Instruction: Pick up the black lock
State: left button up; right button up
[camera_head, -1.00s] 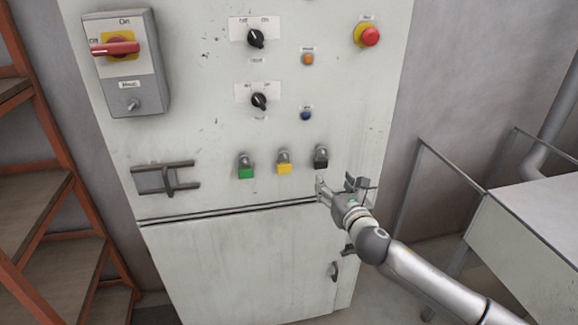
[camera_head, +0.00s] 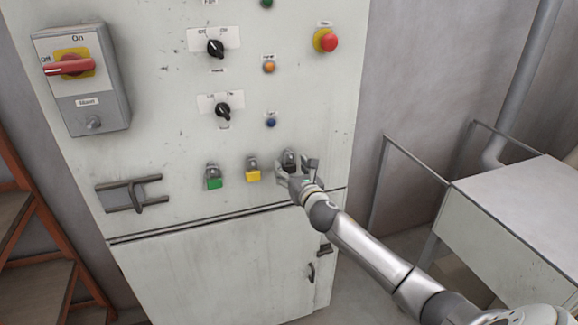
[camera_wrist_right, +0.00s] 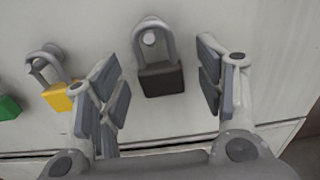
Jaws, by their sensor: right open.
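The black lock (camera_wrist_right: 162,80) hangs by its grey shackle from a peg on the cabinet front. In the right wrist view it sits between the two fingers of my right gripper (camera_wrist_right: 160,88), which is open, with a gap on each side. In the head view my right gripper (camera_head: 297,168) is right in front of the black lock (camera_head: 290,157) and hides most of its body. My left gripper is not in view.
A yellow lock (camera_head: 253,175) and a green lock (camera_head: 213,182) hang to the left. A latch handle (camera_head: 135,194), knobs and buttons sit on the cabinet (camera_head: 180,130). A grey table-like unit (camera_head: 520,215) stands at the right.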

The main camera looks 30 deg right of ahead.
jog(key=shift+w+d, duration=0.1)
jog(key=shift+w, duration=0.45)
jog(key=shift+c, duration=0.3)
jog(key=c, duration=1.1)
jog(key=shift+r, duration=0.1)
jog(key=shift+r, duration=0.5)
jog(key=shift+s+r, duration=0.1)
jog(key=shift+s, duration=0.1)
jog(key=f+b+v, duration=0.1)
jog(key=b+v, duration=0.2)
jog(key=v, duration=1.4)
jog(key=shift+s, duration=0.4)
